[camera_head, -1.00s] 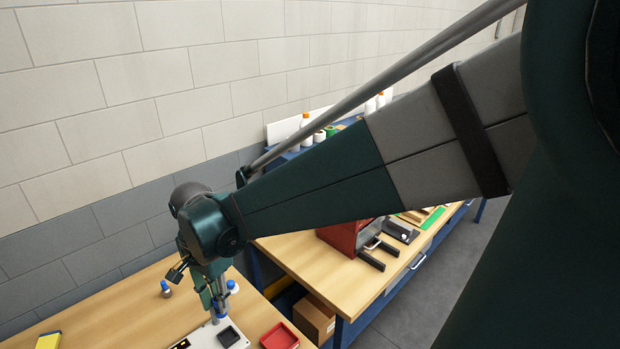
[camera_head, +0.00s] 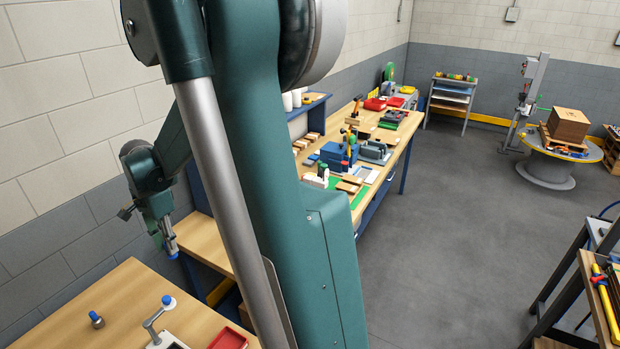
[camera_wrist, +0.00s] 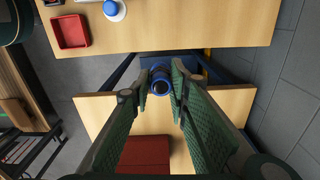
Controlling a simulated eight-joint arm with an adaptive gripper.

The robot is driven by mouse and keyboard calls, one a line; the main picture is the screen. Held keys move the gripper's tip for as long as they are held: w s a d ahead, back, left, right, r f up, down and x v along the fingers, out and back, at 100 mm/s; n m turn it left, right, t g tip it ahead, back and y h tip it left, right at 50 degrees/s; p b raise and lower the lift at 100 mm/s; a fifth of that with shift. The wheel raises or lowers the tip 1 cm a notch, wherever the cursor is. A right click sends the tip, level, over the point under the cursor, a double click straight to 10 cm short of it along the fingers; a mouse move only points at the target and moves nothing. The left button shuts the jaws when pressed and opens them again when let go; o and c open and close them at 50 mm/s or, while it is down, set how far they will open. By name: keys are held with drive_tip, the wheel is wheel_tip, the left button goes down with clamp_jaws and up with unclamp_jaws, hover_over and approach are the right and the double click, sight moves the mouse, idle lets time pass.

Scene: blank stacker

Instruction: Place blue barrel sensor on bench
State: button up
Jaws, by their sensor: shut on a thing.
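My gripper (camera_wrist: 160,82) is shut on the blue barrel sensor (camera_wrist: 160,86), which shows end-on as a dark cylinder with a blue rim between the fingertips. In the head view my gripper (camera_head: 168,240) hangs fingers down, with the sensor's blue end (camera_head: 173,256) at its tip. In the wrist view the sensor appears over the gap between the near bench (camera_wrist: 200,25) and the second bench (camera_wrist: 210,105); its height is hard to tell. In the head view the near bench (camera_head: 65,300) is at lower left, and the second bench (camera_head: 208,250) is partly behind my arm.
On the near bench are a red tray (camera_head: 230,338), a crank with a blue knob (camera_head: 165,303) and a small grey blue-topped part (camera_head: 96,318). A red box (camera_wrist: 145,152) sits on the second bench. Farther along, a bench surface (camera_head: 365,130) is crowded. Grey floor (camera_head: 440,240) lies open at right.

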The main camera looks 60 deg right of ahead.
drive_tip(key=w+d+f+m+p, duration=0.15)
drive_tip(key=w+d, duration=0.25)
drive_tip(key=d, duration=0.9)
drive_tip(key=w+d+f+m, duration=0.2)
drive_tip(key=w+d+f, duration=0.15)
drive_tip(key=d, duration=0.95)
drive_tip(key=shift+w+d+f, duration=0.1)
drive_tip(key=shift+f, duration=0.7)
drive_tip(key=shift+w+d+f, duration=0.15)
drive_tip(key=shift+f, duration=0.6)
drive_tip(key=shift+w+d+f, duration=0.1)
drive_tip(key=shift+f, duration=0.7)
drive_tip(key=shift+f, duration=0.1)
drive_tip(key=shift+f, duration=3)
drive_tip(key=shift+f, duration=1.85)
drive_tip(key=shift+f, duration=0.2)
